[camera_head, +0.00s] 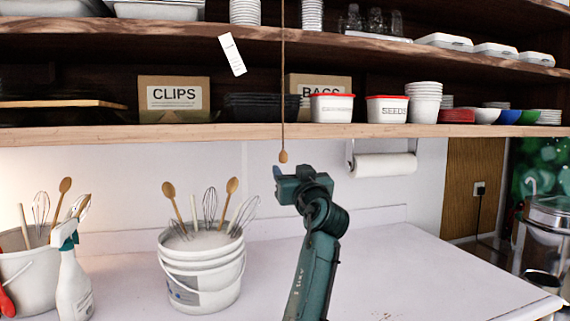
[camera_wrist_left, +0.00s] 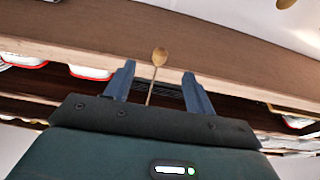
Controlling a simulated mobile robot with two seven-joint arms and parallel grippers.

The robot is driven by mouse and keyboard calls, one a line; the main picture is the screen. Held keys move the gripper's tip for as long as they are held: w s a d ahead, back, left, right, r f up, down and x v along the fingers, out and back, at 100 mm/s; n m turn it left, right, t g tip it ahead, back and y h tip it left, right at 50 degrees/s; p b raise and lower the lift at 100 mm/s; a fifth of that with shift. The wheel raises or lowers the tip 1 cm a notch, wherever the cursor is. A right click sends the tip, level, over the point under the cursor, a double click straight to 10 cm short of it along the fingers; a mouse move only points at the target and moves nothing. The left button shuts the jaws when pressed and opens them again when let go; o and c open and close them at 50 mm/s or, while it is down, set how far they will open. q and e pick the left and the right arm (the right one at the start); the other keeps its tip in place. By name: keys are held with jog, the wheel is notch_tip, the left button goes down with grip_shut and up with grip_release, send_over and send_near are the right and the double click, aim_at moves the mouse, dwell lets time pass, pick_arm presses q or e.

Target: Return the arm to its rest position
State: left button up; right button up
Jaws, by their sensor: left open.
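My left gripper (camera_head: 279,174) is at the end of my teal arm, raised over the white counter in the middle of the head view. In the left wrist view the gripper (camera_wrist_left: 161,75) has its two blue fingers spread apart. A wooden knob (camera_head: 283,157) hangs on a cord just above the gripper in the head view. In the left wrist view the knob (camera_wrist_left: 159,57) shows in line with the gap between the fingers, untouched by either one. The pictures do not settle its depth. My right gripper is in neither view.
A wooden shelf (camera_head: 200,133) with boxes, tubs and bowls runs above the arm. A paper towel roll (camera_head: 384,165) hangs to the right. A white bucket of utensils (camera_head: 203,280) and a spray bottle (camera_head: 74,285) stand left. The counter (camera_head: 420,280) at right is clear.

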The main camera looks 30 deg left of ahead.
pick_arm(q)
jog(key=shift+v, duration=0.95)
